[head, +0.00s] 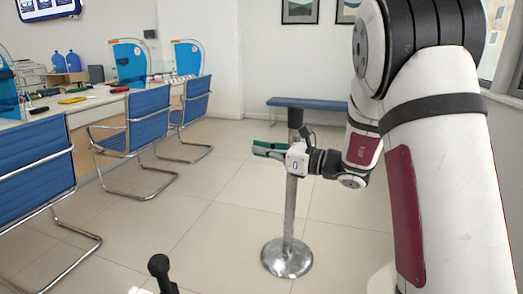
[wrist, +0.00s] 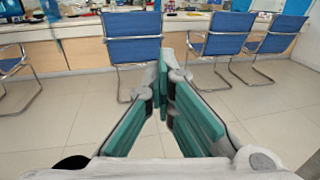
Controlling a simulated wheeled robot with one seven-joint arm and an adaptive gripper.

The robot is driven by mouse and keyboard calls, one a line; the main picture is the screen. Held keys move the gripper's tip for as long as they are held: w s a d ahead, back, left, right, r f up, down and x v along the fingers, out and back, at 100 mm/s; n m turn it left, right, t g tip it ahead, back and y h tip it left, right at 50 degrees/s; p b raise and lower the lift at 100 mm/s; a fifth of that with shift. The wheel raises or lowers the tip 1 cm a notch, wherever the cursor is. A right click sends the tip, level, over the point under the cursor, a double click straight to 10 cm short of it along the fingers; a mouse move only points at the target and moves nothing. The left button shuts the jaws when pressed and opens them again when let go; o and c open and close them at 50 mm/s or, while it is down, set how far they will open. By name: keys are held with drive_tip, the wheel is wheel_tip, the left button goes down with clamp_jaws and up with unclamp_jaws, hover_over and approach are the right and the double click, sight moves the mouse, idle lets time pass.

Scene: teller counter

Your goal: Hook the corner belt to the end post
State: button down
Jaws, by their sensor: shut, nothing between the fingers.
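A grey metal post (head: 289,218) with a black head (head: 295,118) stands upright on a round base in the middle of the head view. I cannot tell whether it is the end post. My gripper (head: 257,149) points left at the height of the post's upper part, and its white body covers a piece of the post. Its green-padded fingers are shut and empty; they also show in the wrist view (wrist: 167,66), with no post or belt between them. I make out no belt in either view.
Blue chairs (head: 134,121) stand along the teller counter (head: 88,104) on the left. A blue bench (head: 330,106) is by the back wall. The tiled floor between the chairs and the post is clear.

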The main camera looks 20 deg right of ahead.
drive_tip(key=c, duration=1.7)
unclamp_jaws()
drive_tip(key=shift+o, duration=0.2)
drive_tip(key=v, duration=1.2)
